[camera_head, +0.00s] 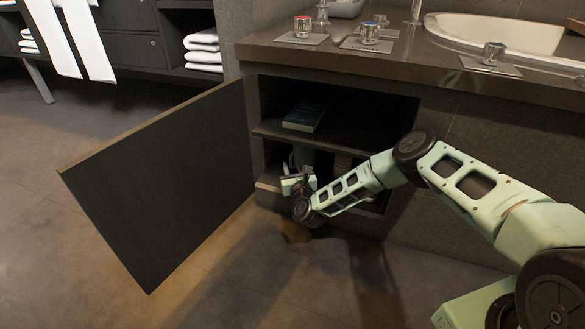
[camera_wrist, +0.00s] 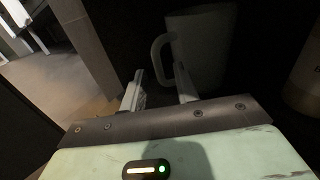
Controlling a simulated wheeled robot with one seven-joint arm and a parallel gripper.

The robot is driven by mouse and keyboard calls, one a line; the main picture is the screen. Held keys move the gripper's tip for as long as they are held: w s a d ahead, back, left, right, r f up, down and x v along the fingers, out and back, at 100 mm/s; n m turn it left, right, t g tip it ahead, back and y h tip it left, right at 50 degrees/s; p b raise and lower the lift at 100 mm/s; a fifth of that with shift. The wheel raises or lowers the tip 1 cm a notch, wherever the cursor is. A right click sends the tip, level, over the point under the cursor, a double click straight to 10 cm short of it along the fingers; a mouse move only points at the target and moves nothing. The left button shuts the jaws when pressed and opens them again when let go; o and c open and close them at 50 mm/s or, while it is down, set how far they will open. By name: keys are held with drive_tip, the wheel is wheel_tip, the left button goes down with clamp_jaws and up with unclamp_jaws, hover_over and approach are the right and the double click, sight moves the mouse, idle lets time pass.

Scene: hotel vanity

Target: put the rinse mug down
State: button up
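The rinse mug (camera_wrist: 212,48) is a dark grey-looking mug standing upright inside the dim cabinet in the wrist view. Its handle (camera_wrist: 155,58) points left, toward my gripper. My gripper (camera_wrist: 158,82) is open, with its two fingers apart on either side of the handle. A gap shows between the left finger and the handle; whether the right finger touches the mug is unclear. In the head view my gripper (camera_head: 298,180) reaches into the cabinet's lower compartment, and the mug is hard to make out there.
The cabinet door (camera_head: 165,180) stands wide open to the left. A blue book (camera_head: 304,117) lies on the shelf (camera_head: 345,142) above my gripper. A pale rounded object (camera_wrist: 306,80) stands at the right edge of the wrist view. The countertop (camera_head: 400,70) overhangs the cabinet.

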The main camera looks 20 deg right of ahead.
drive_tip(key=s+p, duration=0.6)
drive_tip(key=s, duration=0.5)
drive_tip(key=shift+s+a+p, duration=0.2)
drive_tip(key=shift+s+p, duration=0.1)
drive_tip(key=shift+s, duration=0.05)
